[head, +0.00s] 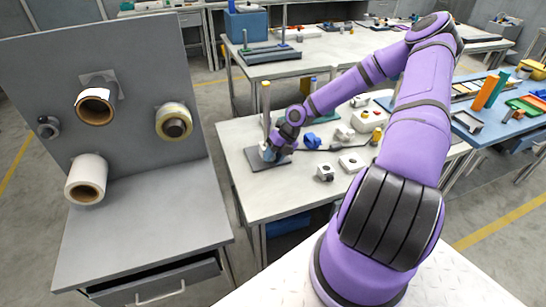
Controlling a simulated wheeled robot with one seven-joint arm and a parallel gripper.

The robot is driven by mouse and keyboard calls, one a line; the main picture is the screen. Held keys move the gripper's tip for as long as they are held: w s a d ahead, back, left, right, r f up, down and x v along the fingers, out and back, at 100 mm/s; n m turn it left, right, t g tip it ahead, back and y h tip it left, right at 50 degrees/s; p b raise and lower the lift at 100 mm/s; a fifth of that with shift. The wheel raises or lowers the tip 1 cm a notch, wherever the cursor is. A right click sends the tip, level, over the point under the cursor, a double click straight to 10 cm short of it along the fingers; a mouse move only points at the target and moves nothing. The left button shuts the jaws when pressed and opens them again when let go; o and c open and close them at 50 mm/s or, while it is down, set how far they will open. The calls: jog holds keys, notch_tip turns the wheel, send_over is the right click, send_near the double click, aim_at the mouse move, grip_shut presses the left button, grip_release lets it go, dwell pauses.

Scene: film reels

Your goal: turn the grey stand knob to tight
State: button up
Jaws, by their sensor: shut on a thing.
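A stand with a flat dark grey base (257,164) and an upright post (266,108) with a yellow top is at the left end of the middle table. A small light blue-grey part (266,153) shows low on the stand. My gripper (270,153) reaches in from the right, low beside the post, and is shut on the grey stand knob. The knob is mostly hidden by the fingers, so its turn angle cannot be read. The stand is upright.
A blue part (312,138) and several pale blocks with holes, one a white block (351,162), lie right of the stand. A grey panel (130,60) with tape rolls stands at the left. The table's front left is clear.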

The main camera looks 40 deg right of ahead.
jog(key=shift+s, duration=0.1)
jog(key=o, duration=0.9)
jog(key=shift+h, duration=0.3)
jog(key=shift+a+g+h, duration=0.1)
jog(key=shift+g+h, duration=0.3)
jog(key=shift+h, duration=0.4)
jog(key=shift+w+r+h, duration=0.1)
jog(key=shift+w+h, duration=0.1)
jog(key=shift+h, duration=0.9)
